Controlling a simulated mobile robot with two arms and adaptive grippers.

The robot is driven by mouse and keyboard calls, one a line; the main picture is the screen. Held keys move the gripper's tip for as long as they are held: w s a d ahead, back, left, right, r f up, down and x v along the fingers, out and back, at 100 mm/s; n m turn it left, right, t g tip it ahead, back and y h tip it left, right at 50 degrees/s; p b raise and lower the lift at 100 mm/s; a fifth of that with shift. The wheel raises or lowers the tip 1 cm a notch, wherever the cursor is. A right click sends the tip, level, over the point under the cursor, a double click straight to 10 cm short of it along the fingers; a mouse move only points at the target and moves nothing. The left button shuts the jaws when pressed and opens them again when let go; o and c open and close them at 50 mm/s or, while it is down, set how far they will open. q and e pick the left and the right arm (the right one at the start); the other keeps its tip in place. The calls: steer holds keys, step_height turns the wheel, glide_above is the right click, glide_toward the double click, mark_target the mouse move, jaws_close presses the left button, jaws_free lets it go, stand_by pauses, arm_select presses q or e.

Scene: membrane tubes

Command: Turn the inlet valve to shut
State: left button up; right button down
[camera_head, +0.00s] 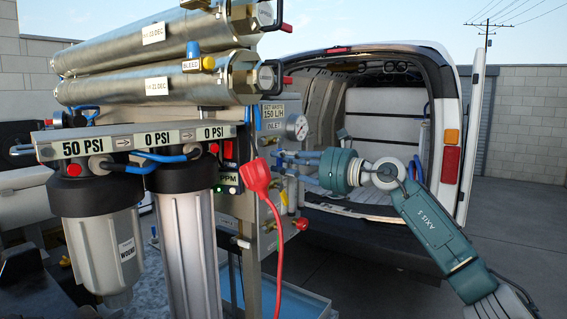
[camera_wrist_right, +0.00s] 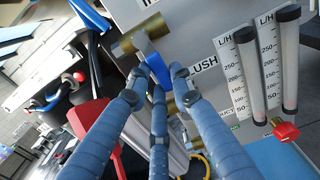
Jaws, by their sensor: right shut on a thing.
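The inlet valve shows in the right wrist view as a brass body (camera_wrist_right: 128,45) with a blue lever handle (camera_wrist_right: 157,72), on a grey panel. My right gripper (camera_wrist_right: 160,78) has its blue-grey fingers closed around the lever, which points down from the brass body in that view. In the head view the right gripper (camera_head: 283,157) reaches in from the right to the panel edge, just below the INLET label (camera_head: 273,126). The fingers hide most of the lever there. My left gripper is not clearly seen in either view.
A pressure gauge (camera_head: 297,127) sits above the gripper. A red plug with a cable (camera_head: 257,176) hangs close by on the left. Red knob (camera_head: 301,223) sticks out below. Two flow meters (camera_wrist_right: 250,75) stand beside the valve. An open van (camera_head: 390,130) is behind.

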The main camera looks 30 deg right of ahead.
steer(key=c, duration=1.5)
jaws_free()
steer(key=shift+s+d, duration=0.25)
steer(key=shift+s, duration=0.15)
steer(key=shift+v, duration=5.6)
